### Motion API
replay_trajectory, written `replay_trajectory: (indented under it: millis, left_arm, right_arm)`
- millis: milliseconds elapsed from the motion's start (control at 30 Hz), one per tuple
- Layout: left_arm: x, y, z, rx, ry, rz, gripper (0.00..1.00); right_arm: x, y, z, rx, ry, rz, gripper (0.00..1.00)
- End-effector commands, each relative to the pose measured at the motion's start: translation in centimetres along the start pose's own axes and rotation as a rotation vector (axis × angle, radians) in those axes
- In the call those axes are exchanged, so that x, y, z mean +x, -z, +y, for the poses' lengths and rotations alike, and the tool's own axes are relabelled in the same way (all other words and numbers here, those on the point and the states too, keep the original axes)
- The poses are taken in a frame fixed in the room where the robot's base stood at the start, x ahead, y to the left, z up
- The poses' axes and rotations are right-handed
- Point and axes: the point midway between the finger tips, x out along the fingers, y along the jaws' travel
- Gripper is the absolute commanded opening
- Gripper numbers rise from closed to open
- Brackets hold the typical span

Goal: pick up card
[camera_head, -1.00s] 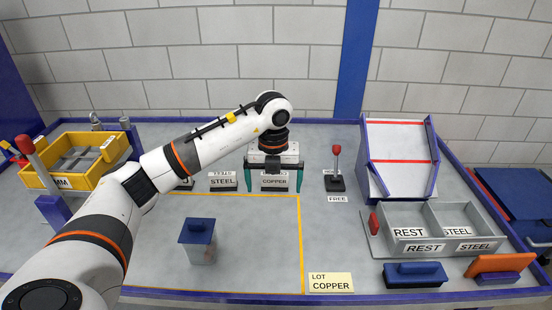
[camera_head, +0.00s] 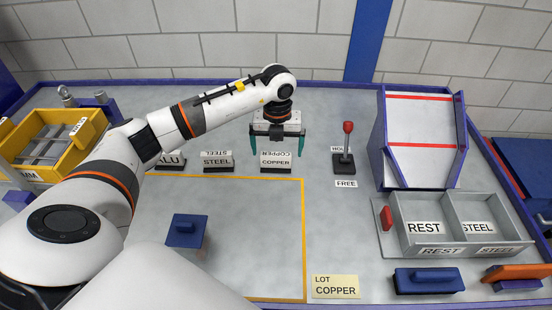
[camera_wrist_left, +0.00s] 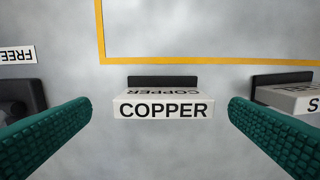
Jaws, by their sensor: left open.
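The COPPER card (camera_head: 276,161) stands in a dark holder at the back of the table. It also shows in the left wrist view (camera_wrist_left: 163,105), centred between my fingers. My left gripper (camera_head: 277,145) is open, with its two green fingers pointing down on either side of the card. In the left wrist view a gap shows between the card and each finger. The STEEL card (camera_head: 218,162) and the ALU card (camera_head: 171,160) stand in a row to its left. A paper marked LOT COPPER (camera_head: 336,287) lies at the front of the table. My right gripper is not seen.
A red-knobbed lever (camera_head: 346,145) marked FREE stands right of the COPPER card. A grey two-part bin (camera_head: 455,243) and a sloped chute (camera_head: 421,138) are at the right. A yellow crate (camera_head: 55,140) is at the left. A blue-topped block (camera_head: 186,231) stands inside the yellow outline.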

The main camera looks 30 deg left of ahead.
Motion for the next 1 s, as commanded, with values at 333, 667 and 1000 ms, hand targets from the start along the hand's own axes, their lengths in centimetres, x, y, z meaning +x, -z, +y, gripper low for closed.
replay_trajectory:
  millis: [333,667,1000]
  left_arm:
    - [4.2,0.2,-0.3,-0.001,0.001,-0.003,1.00]
    - [5.4,0.3,-0.3,0.001,0.000,0.001,1.00]
    - [5.3,0.3,-0.3,0.000,0.000,0.002,0.56]
  right_arm:
    - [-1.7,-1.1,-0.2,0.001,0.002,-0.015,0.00]
    - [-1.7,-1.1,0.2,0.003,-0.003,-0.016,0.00]
    - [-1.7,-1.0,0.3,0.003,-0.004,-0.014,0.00]
